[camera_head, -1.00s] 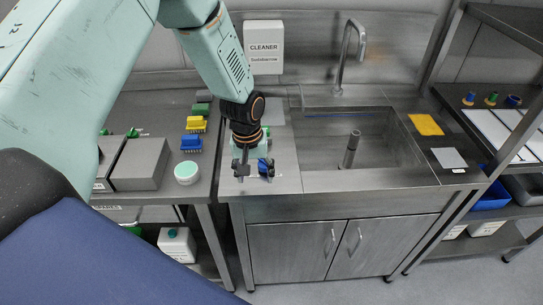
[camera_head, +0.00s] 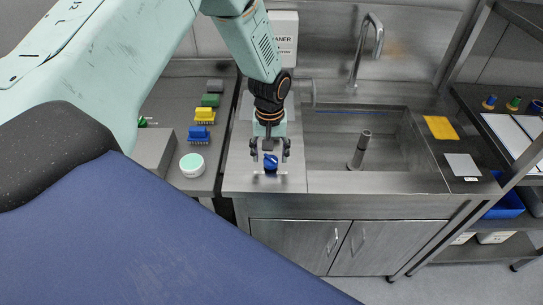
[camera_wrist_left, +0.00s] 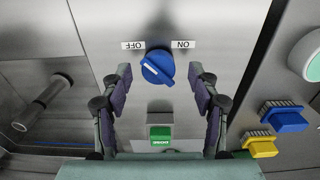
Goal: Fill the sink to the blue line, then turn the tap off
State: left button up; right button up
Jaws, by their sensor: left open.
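A blue tap knob (camera_head: 270,164) sits on the steel counter left of the sink. In the left wrist view the knob (camera_wrist_left: 157,67) lies between an OFF label (camera_wrist_left: 133,45) and an ON label (camera_wrist_left: 183,44); its ridge is slanted. My left gripper (camera_head: 270,152) is open over the knob, its fingers (camera_wrist_left: 160,82) on either side and apart from it. The steel sink (camera_head: 335,150) has a blue line (camera_head: 350,112) along its back wall and an upright standpipe (camera_head: 360,148). The tap spout (camera_head: 378,40) arches behind it. I see no clear water surface. My right gripper is out of view.
Blue (camera_head: 199,134) and yellow (camera_head: 204,115) brushes and a round white tub with a green lid (camera_head: 192,164) stand on the left counter. A yellow cloth (camera_head: 440,127) lies right of the sink. A cleaner box (camera_head: 284,40) is on the back wall.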

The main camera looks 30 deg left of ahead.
pick_arm(q)
jog(key=shift+w+d+f, duration=0.1)
jog(key=shift+w+f, duration=0.15)
jog(key=shift+f, duration=0.35)
jog(key=shift+w+f, duration=0.25)
jog(key=shift+f, duration=0.45)
jog(key=shift+s+a+r, duration=0.2)
jog(key=shift+s+r, duration=0.15)
jog(key=shift+s, duration=0.25)
jog(key=shift+c, duration=0.2)
jog(key=shift+w+d, duration=0.2)
jog(key=shift+w, duration=0.05)
jog(key=shift+c, duration=1.4)
jog(key=shift+w+a+f, duration=0.1)
jog(key=shift+w+f, duration=0.2)
jog(key=shift+w, duration=0.05)
jog(key=c, duration=0.3)
jog(key=shift+s+a+r, duration=0.1)
jog(key=shift+s+a, duration=0.05)
jog(key=shift+s, duration=0.1)
jog(key=c, duration=0.3)
jog(key=shift+c, duration=1.2)
